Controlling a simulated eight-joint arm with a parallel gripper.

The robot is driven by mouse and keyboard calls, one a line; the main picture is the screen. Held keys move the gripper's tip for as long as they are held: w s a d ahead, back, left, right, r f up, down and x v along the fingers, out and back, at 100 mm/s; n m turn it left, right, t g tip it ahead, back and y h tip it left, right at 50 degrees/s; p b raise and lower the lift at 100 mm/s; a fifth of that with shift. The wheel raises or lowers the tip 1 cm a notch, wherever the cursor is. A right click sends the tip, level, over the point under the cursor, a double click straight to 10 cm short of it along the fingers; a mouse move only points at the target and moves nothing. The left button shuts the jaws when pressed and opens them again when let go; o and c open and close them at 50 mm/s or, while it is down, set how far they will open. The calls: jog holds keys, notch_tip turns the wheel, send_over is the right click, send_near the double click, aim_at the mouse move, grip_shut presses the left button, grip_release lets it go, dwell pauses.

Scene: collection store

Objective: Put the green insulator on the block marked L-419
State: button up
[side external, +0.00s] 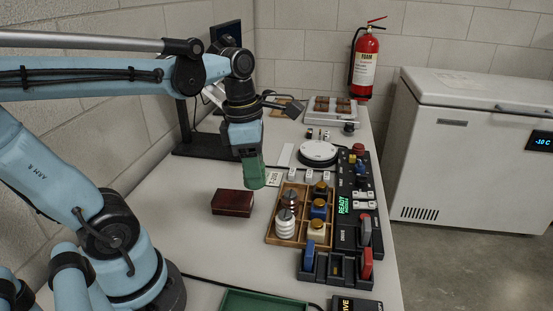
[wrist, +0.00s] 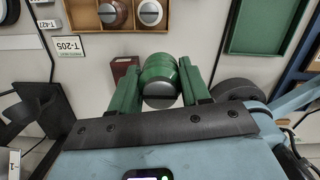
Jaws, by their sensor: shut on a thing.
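My gripper (side external: 254,178) hangs above the white table, just behind and right of the dark red box (side external: 232,203). In the wrist view my gripper (wrist: 160,90) has its two green fingers shut on the green insulator (wrist: 159,72), a ribbed round piece with a grey end. In the side view the insulator cannot be told apart from the green fingers. Small white labelled blocks (side external: 307,175) stand in a row right of my gripper. Their marks are too small to read there, so I cannot tell which is L-419. A white label plate (wrist: 70,46) reads T-205.
A wooden compartment tray (side external: 272,240) holds brown and white insulators and coloured blocks. A black console (side external: 344,185) stands right of it. A round white device (side external: 318,151) is behind. A green tray (side external: 262,301) lies at the front. Table left of the red box is clear.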

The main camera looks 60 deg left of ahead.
jog(key=shift+s+a, duration=0.15)
jog(key=shift+s, duration=0.1)
jog(key=a+f, duration=0.2)
jog(key=a, duration=0.1)
jog(key=a+f, duration=0.2)
jog(key=a, duration=0.2)
jog(key=a+f, duration=0.3)
jog(key=a, duration=0.1)
jog(key=shift+w+a, duration=0.15)
jog(key=shift+a, duration=0.05)
jog(key=shift+f, duration=1.9)
jog(key=shift+f, duration=0.1)
jog(key=o, duration=1.2)
